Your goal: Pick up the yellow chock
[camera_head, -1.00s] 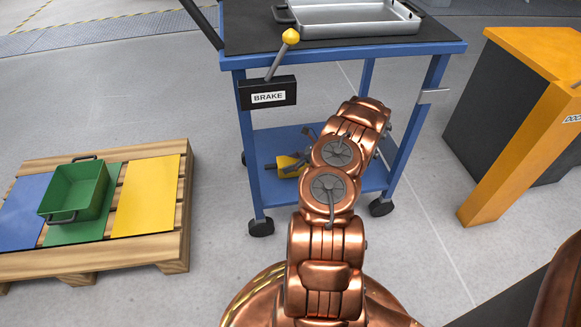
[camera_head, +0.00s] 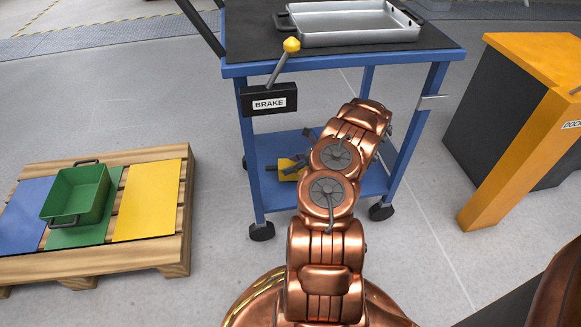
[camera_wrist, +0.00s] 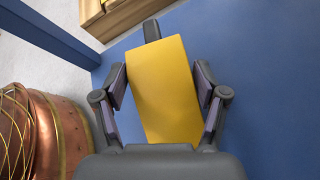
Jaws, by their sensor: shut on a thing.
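The yellow chock (camera_wrist: 164,90) is a yellow block with a dark handle-like part at its far end. In the wrist view it lies between the two fingers of my gripper (camera_wrist: 160,95), which are shut on its sides. Blue shelf surface shows around it. In the head view the chock (camera_head: 289,168) is partly hidden behind my arm, at the lower blue shelf (camera_head: 272,190) of the trolley. I cannot tell whether it touches the shelf or hangs just above it.
The trolley's blue legs (camera_head: 250,160) stand close around my arm, under its black top with a metal tray (camera_head: 350,25). A brake lever (camera_head: 285,60) juts from the front. A pallet (camera_head: 180,225) with a green bin (camera_head: 75,195) stands left, an orange-topped dock (camera_head: 520,130) right.

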